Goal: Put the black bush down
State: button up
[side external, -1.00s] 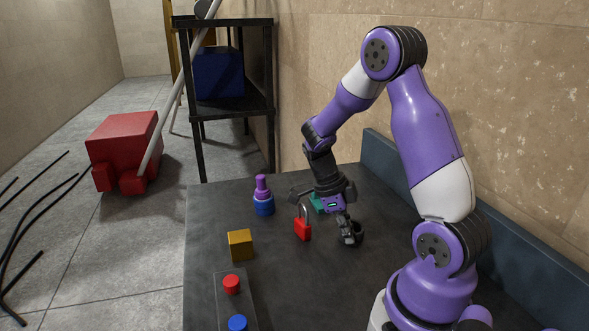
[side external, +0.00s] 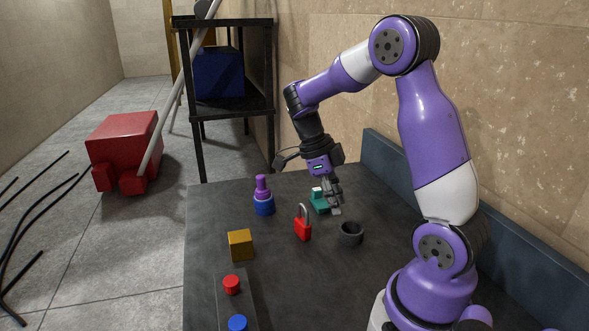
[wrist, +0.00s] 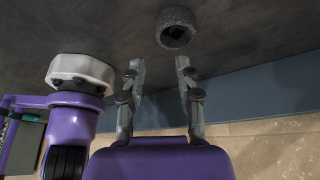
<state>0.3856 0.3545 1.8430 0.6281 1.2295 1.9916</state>
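The black bush (side external: 350,234) is a short dark hollow ring. It stands on the dark table in the side external view, right of the red padlock. It also shows near the top of the wrist view (wrist: 176,27), apart from the fingers. My gripper (side external: 335,211) is above the table, up and to the left of the bush in the side external view. In the wrist view its two fingers (wrist: 160,66) are spread with nothing between them.
A red padlock (side external: 303,229), a teal block with a white top (side external: 319,203), a purple and blue piece (side external: 264,200) and a yellow cube (side external: 240,245) stand nearby. A panel with red (side external: 231,284) and blue (side external: 237,323) buttons lies at the front. A blue-grey wall edge (side external: 480,215) borders the table.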

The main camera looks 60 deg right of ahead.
notch_tip(320, 180, up, 6)
jog(key=w+a+n+t+h, duration=0.1)
jog(key=w+a+n+t, duration=0.1)
jog(key=n, duration=0.5)
jog(key=s+a+r+n+t+y, duration=0.1)
jog(key=a+n+t, duration=0.3)
jog(key=n, duration=0.9)
jog(key=s+a+r+n+t, duration=0.1)
jog(key=a+n+t, duration=0.3)
jog(key=a+n, duration=0.5)
jog(key=n, duration=0.4)
jog(key=shift+a+r+n+y, duration=0.3)
jog(key=shift+a+n+y, duration=0.05)
jog(key=shift+n+y, duration=0.05)
